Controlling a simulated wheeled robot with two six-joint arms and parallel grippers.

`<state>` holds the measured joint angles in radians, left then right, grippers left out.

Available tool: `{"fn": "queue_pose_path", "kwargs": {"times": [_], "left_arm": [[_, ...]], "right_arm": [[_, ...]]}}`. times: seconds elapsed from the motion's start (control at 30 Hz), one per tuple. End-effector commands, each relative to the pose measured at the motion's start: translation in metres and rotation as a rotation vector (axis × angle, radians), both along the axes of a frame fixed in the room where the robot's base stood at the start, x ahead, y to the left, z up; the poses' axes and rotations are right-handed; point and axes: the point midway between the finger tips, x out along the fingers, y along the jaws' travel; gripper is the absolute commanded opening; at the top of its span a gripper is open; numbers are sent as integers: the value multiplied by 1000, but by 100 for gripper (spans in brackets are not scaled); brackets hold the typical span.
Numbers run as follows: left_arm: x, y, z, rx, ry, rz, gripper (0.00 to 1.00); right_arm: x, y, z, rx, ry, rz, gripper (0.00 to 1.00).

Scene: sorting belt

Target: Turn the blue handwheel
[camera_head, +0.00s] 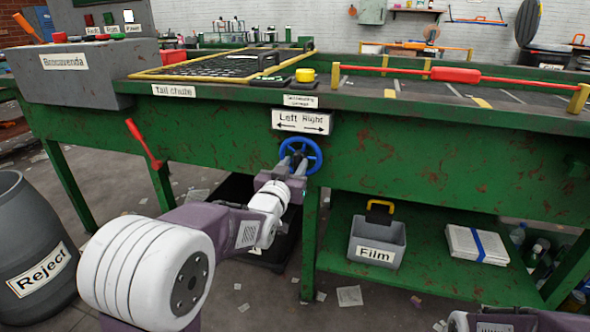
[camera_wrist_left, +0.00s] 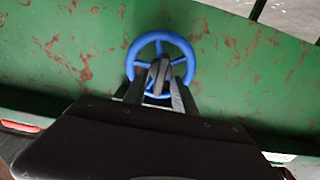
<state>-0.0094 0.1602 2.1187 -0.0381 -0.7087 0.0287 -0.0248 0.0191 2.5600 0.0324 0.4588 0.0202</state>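The blue handwheel (camera_head: 301,155) sits on the green front side of the belt table, below the "Left Right" arrow sign (camera_head: 302,121). It also shows in the left wrist view (camera_wrist_left: 131,64), with a grey piece at its middle. My left gripper (camera_head: 293,163) is right at the wheel, its two fingers pointing at it and standing apart. In the left wrist view the fingers (camera_wrist_left: 158,88) lie on either side of the wheel's middle and hide its lower part. Whether they touch the wheel I cannot tell. My right gripper is out of view.
A red lever (camera_head: 144,143) sticks out left of the wheel. A grey "Reject" barrel (camera_head: 33,235) stands at the left. A "Film" bin (camera_head: 377,242) and a white bundle (camera_head: 476,244) rest on the green lower shelf (camera_head: 425,278). A dark bin stands under the table behind my left arm.

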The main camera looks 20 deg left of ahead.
Motion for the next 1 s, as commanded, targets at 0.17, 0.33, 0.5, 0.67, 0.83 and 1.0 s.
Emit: {"fn": "queue_pose_path", "kwargs": {"times": [0.17,0.33,0.5,0.67,0.83,1.0], "left_arm": [[9,0,0,0,0,0,33],[9,0,0,0,0,0,33],[9,0,0,0,0,0,0],[9,0,0,1,0,0,0],[9,-1,0,32,-1,0,0],[9,-1,-1,119,-4,0,0]], "right_arm": [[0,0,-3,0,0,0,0],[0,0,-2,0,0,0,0],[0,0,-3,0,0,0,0],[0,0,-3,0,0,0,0],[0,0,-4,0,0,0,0],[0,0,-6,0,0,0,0]]}}
